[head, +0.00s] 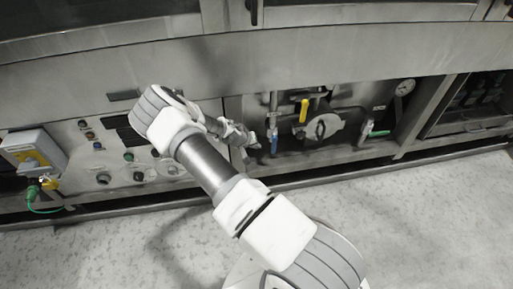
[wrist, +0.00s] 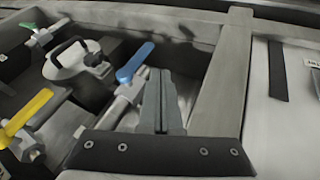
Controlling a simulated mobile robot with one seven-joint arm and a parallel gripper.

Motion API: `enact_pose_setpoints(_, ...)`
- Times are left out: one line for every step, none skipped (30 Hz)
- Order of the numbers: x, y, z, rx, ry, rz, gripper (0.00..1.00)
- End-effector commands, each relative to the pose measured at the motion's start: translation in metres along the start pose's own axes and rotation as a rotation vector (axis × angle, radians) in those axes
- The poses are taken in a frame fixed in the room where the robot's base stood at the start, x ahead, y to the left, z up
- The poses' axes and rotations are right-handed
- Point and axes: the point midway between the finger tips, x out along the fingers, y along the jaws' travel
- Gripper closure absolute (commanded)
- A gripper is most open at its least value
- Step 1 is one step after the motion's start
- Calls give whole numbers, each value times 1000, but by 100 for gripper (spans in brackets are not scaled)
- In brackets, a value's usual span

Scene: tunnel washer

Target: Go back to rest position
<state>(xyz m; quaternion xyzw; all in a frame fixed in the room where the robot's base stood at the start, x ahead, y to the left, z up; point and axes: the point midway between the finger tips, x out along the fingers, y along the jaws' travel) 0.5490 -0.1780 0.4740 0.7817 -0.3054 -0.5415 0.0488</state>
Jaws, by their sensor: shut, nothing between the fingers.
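My gripper (head: 254,142) is shut and empty in front of the machine, close to the post left of the valve recess. In the wrist view my gripper (wrist: 161,72) shows its two fingers together, with nothing between them. A blue valve handle (wrist: 135,63) lies just left of the fingers in that view; they look apart, but I cannot be sure. The same blue handle (head: 274,141) hangs down just right of my gripper in the head view. My arm reaches up and left from the base and bends toward the machine, hiding part of the control panel.
The recess also holds a yellow handle (head: 304,110), a round cap (head: 320,127), a green-tipped valve (head: 379,133) and a gauge (head: 405,87). The floor (head: 420,225) in front is clear.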

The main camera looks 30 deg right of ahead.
Motion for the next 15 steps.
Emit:
enact_pose_setpoints(-1,1,-1,0,0,0,100)
enact_pose_setpoints(-2,1,-1,0,0,0,100)
enact_pose_setpoints(-2,1,-1,0,0,0,100)
enact_pose_setpoints(-2,1,-1,0,0,0,100)
enact_pose_setpoints(-2,1,-1,0,0,0,100)
enact_pose_setpoints(-2,1,-1,0,0,0,100)
enact_pose_setpoints(-2,1,-1,0,0,0,100)
enact_pose_setpoints(-2,1,-1,0,-1,-1,100)
enact_pose_setpoints(-4,1,-2,3,-2,-3,100)
enact_pose_setpoints(-6,1,-3,6,-4,-6,100)
enact_pose_setpoints(-9,1,-4,11,-7,-10,100)
enact_pose_setpoints(-15,1,-6,19,-14,-18,100)
enact_pose_setpoints(-21,1,-8,27,-20,-27,100)
enact_pose_setpoints(-28,1,-10,35,-26,-37,100)
enact_pose_setpoints(-38,2,-14,48,-37,-51,100)
